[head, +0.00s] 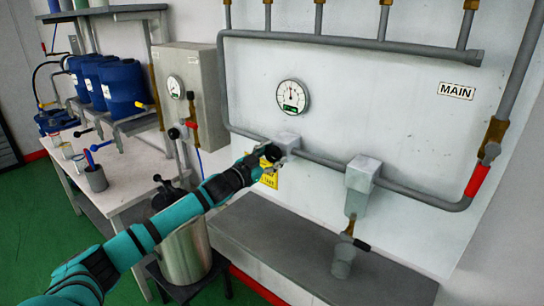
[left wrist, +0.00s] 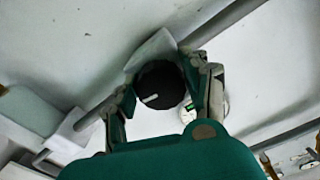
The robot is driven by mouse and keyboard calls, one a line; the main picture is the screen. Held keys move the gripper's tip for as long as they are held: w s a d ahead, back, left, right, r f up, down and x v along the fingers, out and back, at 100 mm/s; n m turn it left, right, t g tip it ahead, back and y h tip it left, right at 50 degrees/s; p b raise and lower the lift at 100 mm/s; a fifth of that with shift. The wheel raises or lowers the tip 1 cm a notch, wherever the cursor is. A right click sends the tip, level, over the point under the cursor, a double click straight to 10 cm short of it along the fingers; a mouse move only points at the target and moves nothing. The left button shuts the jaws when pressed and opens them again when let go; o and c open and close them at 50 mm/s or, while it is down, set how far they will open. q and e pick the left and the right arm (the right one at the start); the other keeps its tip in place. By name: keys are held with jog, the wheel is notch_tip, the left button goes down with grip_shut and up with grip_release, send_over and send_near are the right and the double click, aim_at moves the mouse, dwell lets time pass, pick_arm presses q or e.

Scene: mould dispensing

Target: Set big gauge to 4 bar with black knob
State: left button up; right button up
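The big gauge (head: 293,97) is a round white dial on the white panel in the head view. Its needle points roughly upward, but the numbers are too small to read. The black knob (left wrist: 160,85) is round, with a short white mark on its face, and sits on a grey block (head: 287,141) on the pipe below the gauge. My left gripper (head: 264,162) is at the knob. In the left wrist view its two fingers (left wrist: 163,88) lie on either side of the knob and appear to touch it. My right gripper is out of view.
A smaller gauge (head: 174,87) is on a grey box at left. A second grey block (head: 362,174) with a nozzle hangs from the pipe at right. A grey shelf (head: 310,262) lies below. A metal pot (head: 184,250) stands below my left arm. A red-handled valve (head: 478,180) is far right.

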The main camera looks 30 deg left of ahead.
pick_arm(q)
jog(key=o, duration=0.3)
jog(key=shift+o, duration=0.2)
jog(key=shift+s+f, duration=0.15)
jog(key=shift+s, duration=0.45)
jog(key=s, duration=1)
jog(key=shift+s+a, duration=0.4)
jog(key=shift+a, duration=0.05)
